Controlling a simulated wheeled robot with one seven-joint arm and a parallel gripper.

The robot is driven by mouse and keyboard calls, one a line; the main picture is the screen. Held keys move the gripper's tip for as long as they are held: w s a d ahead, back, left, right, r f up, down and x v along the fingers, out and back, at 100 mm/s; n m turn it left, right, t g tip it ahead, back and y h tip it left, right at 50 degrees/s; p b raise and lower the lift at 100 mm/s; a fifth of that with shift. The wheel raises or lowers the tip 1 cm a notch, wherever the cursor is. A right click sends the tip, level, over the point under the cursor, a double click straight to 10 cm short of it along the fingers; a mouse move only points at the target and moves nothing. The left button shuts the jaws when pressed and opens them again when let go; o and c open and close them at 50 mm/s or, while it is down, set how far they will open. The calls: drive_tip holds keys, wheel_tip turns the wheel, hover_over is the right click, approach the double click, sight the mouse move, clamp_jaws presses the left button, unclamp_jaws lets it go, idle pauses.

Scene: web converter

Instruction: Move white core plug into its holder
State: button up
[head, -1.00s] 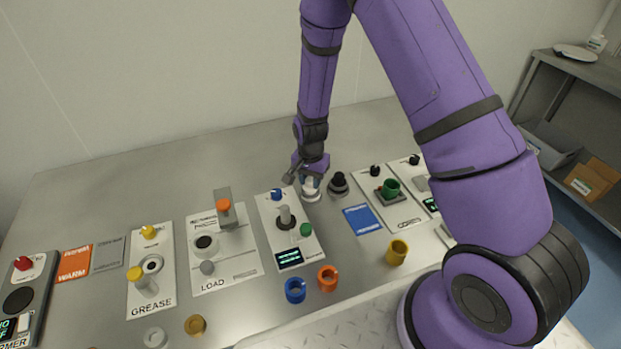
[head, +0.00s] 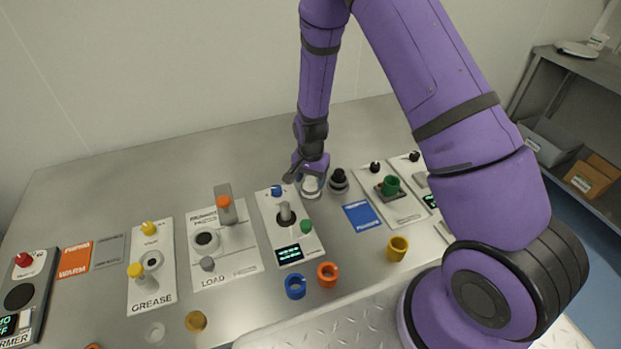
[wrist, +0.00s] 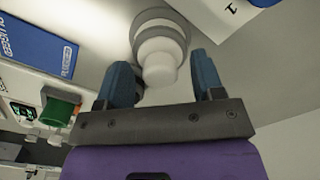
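The white core plug (wrist: 158,68) stands on the bench in a round grey-and-white base, which may be its holder; I cannot tell. In the head view the white plug and base (head: 311,188) are directly below my gripper (head: 309,172), which partly hides them. In the wrist view my gripper (wrist: 161,66) is open, with one blue finger on each side of the plug's rounded end. Gaps show between fingers and plug, so it is not gripped.
A black plug in a dark base (head: 338,181) stands close on the right. A panel with a grey post (head: 285,212) is just left. A blue card (head: 362,216), blue ring (head: 295,286) and orange ring (head: 327,274) lie nearer. The bench behind is clear.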

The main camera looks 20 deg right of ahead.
drive_tip(key=shift+r, duration=0.1)
wheel_tip(320, 180, up, 11)
idle(0.7)
drive_tip(key=s+d+r+n+t, duration=0.15)
drive_tip(key=s+r, duration=0.35)
drive_tip(key=r, duration=0.7)
drive_tip(key=s+d+r+n+t, duration=0.1)
drive_tip(key=s+d+r+n, duration=0.15)
drive_tip(key=s+r, duration=0.65)
drive_tip(key=s+d+r+n+t, duration=0.2)
drive_tip(key=s+d+r+n, duration=0.1)
drive_tip(key=s+r, duration=0.9)
drive_tip(key=s+n, duration=0.1)
drive_tip(key=s, duration=0.2)
drive_tip(key=shift+s+r+n+t, duration=0.15)
drive_tip(key=shift+r+n+t, duration=0.2)
drive_tip(key=shift+n, duration=0.05)
